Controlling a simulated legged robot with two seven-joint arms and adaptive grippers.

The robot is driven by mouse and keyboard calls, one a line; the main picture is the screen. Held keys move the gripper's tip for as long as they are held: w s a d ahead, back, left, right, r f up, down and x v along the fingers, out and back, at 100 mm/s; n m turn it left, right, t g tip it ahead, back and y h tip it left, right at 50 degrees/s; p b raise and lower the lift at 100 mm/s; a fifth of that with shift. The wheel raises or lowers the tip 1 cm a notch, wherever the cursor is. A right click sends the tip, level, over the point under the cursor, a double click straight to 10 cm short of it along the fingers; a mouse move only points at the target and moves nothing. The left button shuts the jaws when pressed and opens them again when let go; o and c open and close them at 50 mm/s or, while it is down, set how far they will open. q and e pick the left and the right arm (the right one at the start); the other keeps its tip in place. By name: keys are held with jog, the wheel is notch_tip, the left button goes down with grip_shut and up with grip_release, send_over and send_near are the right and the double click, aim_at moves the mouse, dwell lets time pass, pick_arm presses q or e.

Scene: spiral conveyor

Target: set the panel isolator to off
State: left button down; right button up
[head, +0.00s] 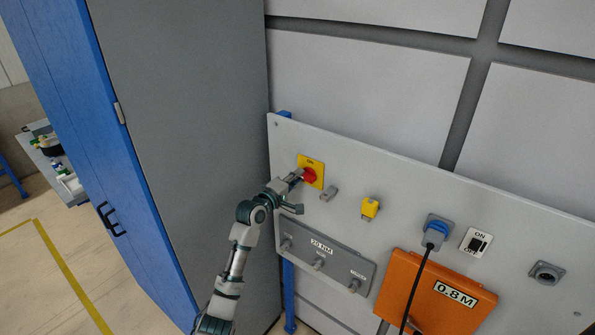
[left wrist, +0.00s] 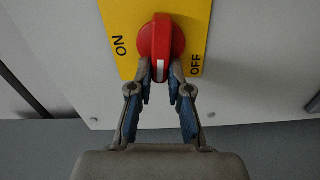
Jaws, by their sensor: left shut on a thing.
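The panel isolator is a red rotary knob (head: 310,175) on a yellow plate (head: 304,160) at the left end of the grey panel. In the left wrist view the knob (left wrist: 155,42) has a white pointer mark directed down the picture. The mark lies between the ON print at left and the OFF print at right on the yellow plate (left wrist: 127,14). My left gripper (head: 296,179) is at the knob. In the left wrist view its fingertips (left wrist: 160,75) are shut on the knob's lower end, one on each side. My right gripper is not in view.
A tall blue-and-grey cabinet (head: 190,130) stands close at left.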

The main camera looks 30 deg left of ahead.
pick_arm(q)
jog(key=shift+f+n+p, duration=0.45)
jog(key=shift+n, duration=0.25)
jog(key=shift+f, duration=0.1)
jog(key=c, duration=1.2)
grip_release()
jog(key=shift+o, duration=0.5)
jog(key=shift+w+a, duration=0.1)
jog(key=shift+a, duration=0.1)
jog(key=s+a, duration=0.1)
jog(key=s, duration=1)
jog(key=shift+s, duration=0.4)
